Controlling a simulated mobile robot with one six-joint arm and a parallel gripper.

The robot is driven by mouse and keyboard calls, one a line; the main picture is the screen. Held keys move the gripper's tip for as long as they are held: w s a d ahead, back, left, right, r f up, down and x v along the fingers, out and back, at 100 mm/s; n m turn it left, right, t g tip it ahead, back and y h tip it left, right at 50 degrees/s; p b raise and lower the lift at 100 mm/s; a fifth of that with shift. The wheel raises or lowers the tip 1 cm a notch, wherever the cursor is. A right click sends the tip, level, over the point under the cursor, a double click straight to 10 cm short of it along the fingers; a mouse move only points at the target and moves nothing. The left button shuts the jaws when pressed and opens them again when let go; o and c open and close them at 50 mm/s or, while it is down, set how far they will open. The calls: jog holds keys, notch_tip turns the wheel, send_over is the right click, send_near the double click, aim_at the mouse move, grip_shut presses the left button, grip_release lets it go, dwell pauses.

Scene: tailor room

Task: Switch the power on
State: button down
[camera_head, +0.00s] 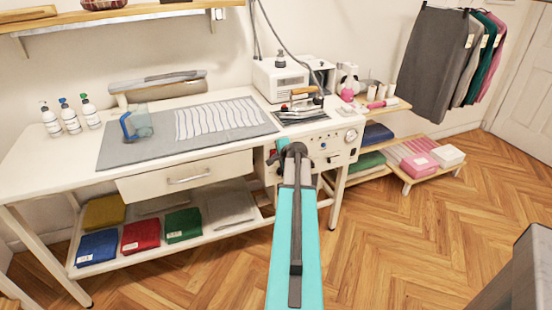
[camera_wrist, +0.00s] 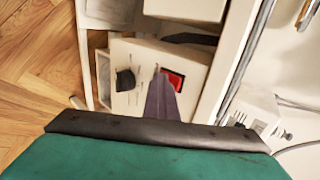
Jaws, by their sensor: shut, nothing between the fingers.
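A red rocker switch (camera_wrist: 173,79) sits on a pale control panel (camera_wrist: 134,55) in the wrist view, beside a black knob (camera_wrist: 125,80). My gripper (camera_wrist: 159,76) is shut and empty, its tip right at the switch's edge and covering part of it. I cannot tell whether it touches the switch. In the head view my gripper (camera_head: 296,150) is in front of the left part of the white control panel (camera_head: 338,147) under the ironing station. The red switch cannot be made out there, behind my gripper and arm.
An iron (camera_head: 304,98) rests on its stand at the table's right end, by a white steam unit (camera_head: 280,78). A drawer (camera_head: 187,176) lies left of the panel. Folded cloths (camera_head: 141,235) fill the shelf below.

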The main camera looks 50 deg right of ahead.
jog(key=shift+d+r, duration=0.2)
jog(key=shift+d, duration=0.1)
jog(key=shift+w+d+r+p, duration=0.1)
jog(key=shift+w+r+p, duration=0.15)
jog(key=shift+r+p, duration=0.35)
jog(key=shift+r, duration=0.1)
jog(key=s+a+r+b, duration=0.2)
jog(key=s+a, duration=0.5)
jog(key=s, duration=0.4)
jog(key=shift+a+r, duration=0.2)
jog(key=shift+r, duration=0.5)
dwell(0.4)
